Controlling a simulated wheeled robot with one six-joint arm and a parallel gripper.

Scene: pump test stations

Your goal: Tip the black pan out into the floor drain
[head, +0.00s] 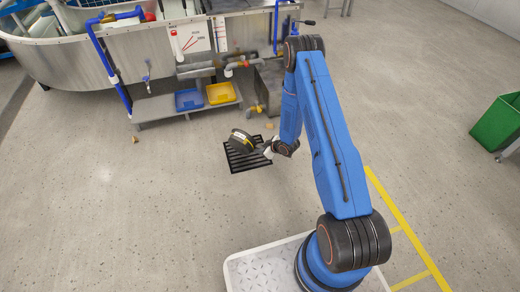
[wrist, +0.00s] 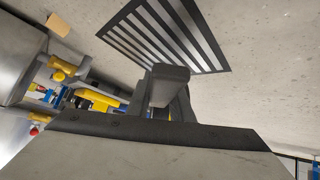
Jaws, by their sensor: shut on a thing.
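The black pan (head: 241,139) shows in the head view as a small dark round shape with a pale yellowish band. It is held tilted over the floor drain (head: 247,160), a black slotted grate set in the floor. My gripper (head: 266,149) is shut on the pan from its right side, above the grate's right part. In the wrist view the drain's slots (wrist: 165,32) lie beyond my gripper (wrist: 170,88). I cannot make out the pan there, nor tell whether anything is still in it.
A blue tray (head: 188,100) and a yellow tray (head: 221,93) sit on a low shelf behind the drain. A round metal tank (head: 60,62) stands at the back left. A green bin (head: 498,124) is at the right. The floor left of the drain is mostly clear.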

